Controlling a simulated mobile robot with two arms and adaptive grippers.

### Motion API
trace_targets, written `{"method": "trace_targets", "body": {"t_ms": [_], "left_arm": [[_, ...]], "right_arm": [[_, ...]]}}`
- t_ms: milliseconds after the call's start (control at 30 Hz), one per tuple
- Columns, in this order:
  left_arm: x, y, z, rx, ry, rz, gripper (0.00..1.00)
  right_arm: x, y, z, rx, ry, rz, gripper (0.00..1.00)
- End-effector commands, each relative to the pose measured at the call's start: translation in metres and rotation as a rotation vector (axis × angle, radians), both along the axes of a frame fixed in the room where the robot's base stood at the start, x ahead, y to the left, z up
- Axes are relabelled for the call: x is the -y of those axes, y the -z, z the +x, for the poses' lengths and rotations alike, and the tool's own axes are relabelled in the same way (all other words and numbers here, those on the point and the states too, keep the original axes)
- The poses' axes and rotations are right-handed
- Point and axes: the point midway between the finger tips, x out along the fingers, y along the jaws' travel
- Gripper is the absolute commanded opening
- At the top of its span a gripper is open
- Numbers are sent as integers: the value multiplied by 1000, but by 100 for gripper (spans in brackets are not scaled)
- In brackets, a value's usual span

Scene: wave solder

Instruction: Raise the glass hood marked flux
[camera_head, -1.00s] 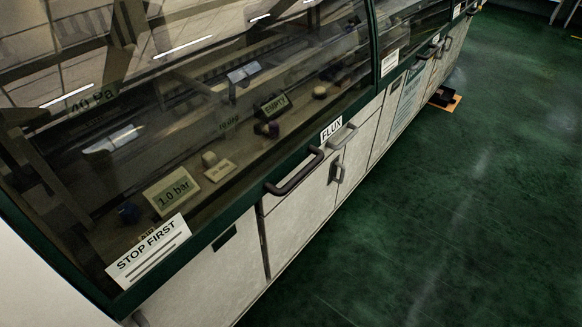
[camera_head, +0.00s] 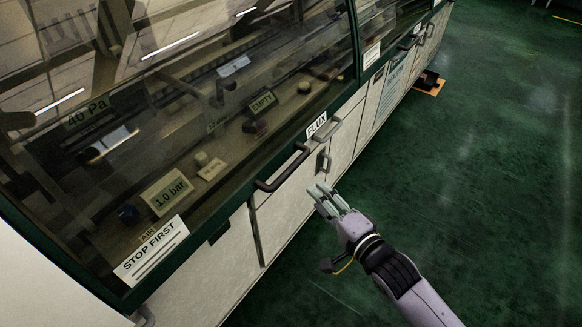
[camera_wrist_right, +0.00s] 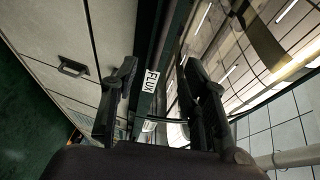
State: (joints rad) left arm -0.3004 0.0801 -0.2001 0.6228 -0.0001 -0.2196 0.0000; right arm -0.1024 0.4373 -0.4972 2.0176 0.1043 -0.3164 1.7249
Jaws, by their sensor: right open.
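The glass hood (camera_head: 200,95) with the FLUX label (camera_head: 317,125) is a long tinted pane in a dark green frame, and it is down. A dark bar handle (camera_head: 283,168) sits on its lower front edge, left of the label. My right gripper (camera_head: 320,190) is open and empty, in front of the cabinet, lower right of the handle and apart from it. In the right wrist view the FLUX label (camera_wrist_right: 151,80) shows between the open fingers, with the hood's glass (camera_wrist_right: 250,50) to the right. I cannot make out the hood handle there. My left gripper is not in view.
White cabinet doors lie below the hood, with a grey handle (camera_head: 323,161) near my right gripper. A STOP FIRST sign (camera_head: 151,251) is at the hood's lower left. The green floor (camera_head: 480,170) at right is clear, except an orange-based object (camera_head: 429,86) beside the cabinets.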

Motion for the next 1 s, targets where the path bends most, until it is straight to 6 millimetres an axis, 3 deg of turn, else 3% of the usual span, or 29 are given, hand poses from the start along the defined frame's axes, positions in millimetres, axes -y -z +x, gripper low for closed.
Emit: {"method": "trace_targets", "body": {"t_ms": [500,700,1000], "left_arm": [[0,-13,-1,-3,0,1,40],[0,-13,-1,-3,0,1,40],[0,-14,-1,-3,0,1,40]], "right_arm": [[-56,18,95,3,1,-2,41],[-68,24,114,1,2,-1,41],[-72,26,119,1,1,-2,41]]}}
